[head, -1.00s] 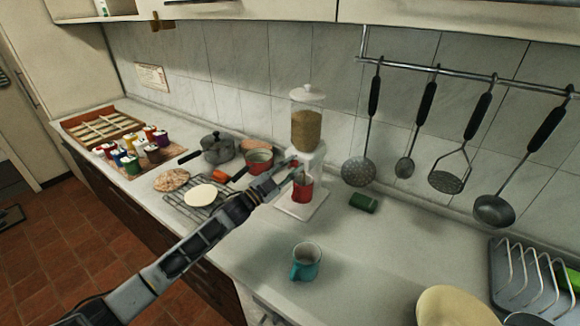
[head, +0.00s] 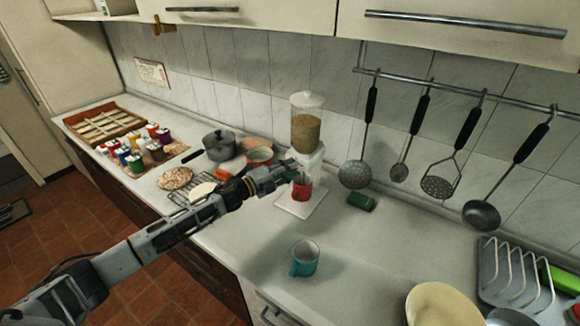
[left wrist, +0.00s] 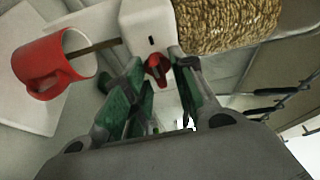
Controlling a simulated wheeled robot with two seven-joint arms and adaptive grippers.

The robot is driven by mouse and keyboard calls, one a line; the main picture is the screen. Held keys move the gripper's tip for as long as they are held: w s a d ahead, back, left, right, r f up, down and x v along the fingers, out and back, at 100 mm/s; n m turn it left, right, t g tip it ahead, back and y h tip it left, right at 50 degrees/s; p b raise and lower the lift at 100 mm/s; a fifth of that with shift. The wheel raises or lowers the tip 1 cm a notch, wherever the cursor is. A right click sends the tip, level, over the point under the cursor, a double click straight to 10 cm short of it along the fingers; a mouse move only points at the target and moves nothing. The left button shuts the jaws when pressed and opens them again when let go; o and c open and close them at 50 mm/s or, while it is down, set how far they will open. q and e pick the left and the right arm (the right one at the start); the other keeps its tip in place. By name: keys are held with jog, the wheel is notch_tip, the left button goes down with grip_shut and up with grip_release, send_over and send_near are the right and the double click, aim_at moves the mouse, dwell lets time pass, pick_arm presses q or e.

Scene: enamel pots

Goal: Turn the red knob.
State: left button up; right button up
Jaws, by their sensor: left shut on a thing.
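The red knob (left wrist: 157,68) is on the white front of the dispenser, between the green fingertips of my left gripper (left wrist: 158,82) in the left wrist view. The gripper is shut on it. In the head view my left gripper (head: 291,170) is at the dispenser's front and hides the knob. The dispenser (head: 306,128) has a clear container of beige grain. A red mug (head: 301,189) stands on its white base; it also shows in the left wrist view (left wrist: 50,62). A brown strip like a grain stream runs between dispenser and mug. My right gripper is out of view.
A teal mug (head: 305,258) and a green block (head: 361,201) stand on the counter nearby. A grey pot (head: 219,145) and a red pan (head: 261,156) are left of the dispenser. Utensils hang from a rail at right. The counter around the teal mug is clear.

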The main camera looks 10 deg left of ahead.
pick_arm(q)
jog(key=shift+f, duration=0.1)
jog(key=o, duration=0.7)
jog(key=shift+c, duration=0.2)
jog(key=v, duration=1.2)
dwell(0.7)
jog(key=shift+s, duration=0.1)
dwell(1.1)
